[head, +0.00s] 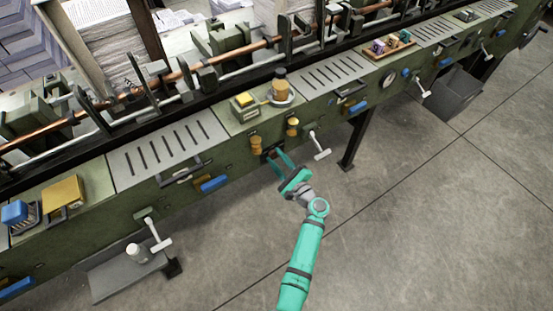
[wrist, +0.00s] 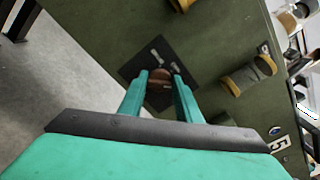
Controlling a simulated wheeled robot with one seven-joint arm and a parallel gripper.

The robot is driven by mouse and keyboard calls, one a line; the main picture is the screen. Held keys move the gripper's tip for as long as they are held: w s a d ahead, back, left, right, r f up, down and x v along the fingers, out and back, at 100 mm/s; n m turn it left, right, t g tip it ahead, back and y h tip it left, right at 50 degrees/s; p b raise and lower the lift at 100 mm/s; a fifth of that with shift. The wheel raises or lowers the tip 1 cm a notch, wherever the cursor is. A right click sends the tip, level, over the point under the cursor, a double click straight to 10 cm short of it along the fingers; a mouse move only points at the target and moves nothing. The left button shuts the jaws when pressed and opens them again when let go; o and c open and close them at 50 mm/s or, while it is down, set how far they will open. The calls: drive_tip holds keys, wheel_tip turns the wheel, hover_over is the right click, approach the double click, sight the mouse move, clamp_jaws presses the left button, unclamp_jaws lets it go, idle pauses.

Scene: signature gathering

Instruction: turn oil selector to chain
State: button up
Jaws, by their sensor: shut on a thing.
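The oil selector (wrist: 160,75) is a round brown knob on a dark square plate (wrist: 184,50) on the green machine front. Two pale marks sit on the plate, beside the knob; I cannot read any label. My gripper (wrist: 161,79) has its two teal fingers on either side of the knob and is shut on it. In the head view my gripper (head: 277,158) reaches the machine's front panel, by the dark plate (head: 267,151). The knob itself is too small or hidden to make out there, and I cannot tell its setting.
A white-handled lever (head: 319,146) juts out to the right. Blue handles (head: 214,184) line the panel. The grey floor (head: 400,210) in front is mostly clear.

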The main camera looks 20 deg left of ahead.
drive_tip(key=shift+m, duration=0.4)
drive_tip(key=o, duration=1)
drive_tip(key=shift+v, duration=5.45)
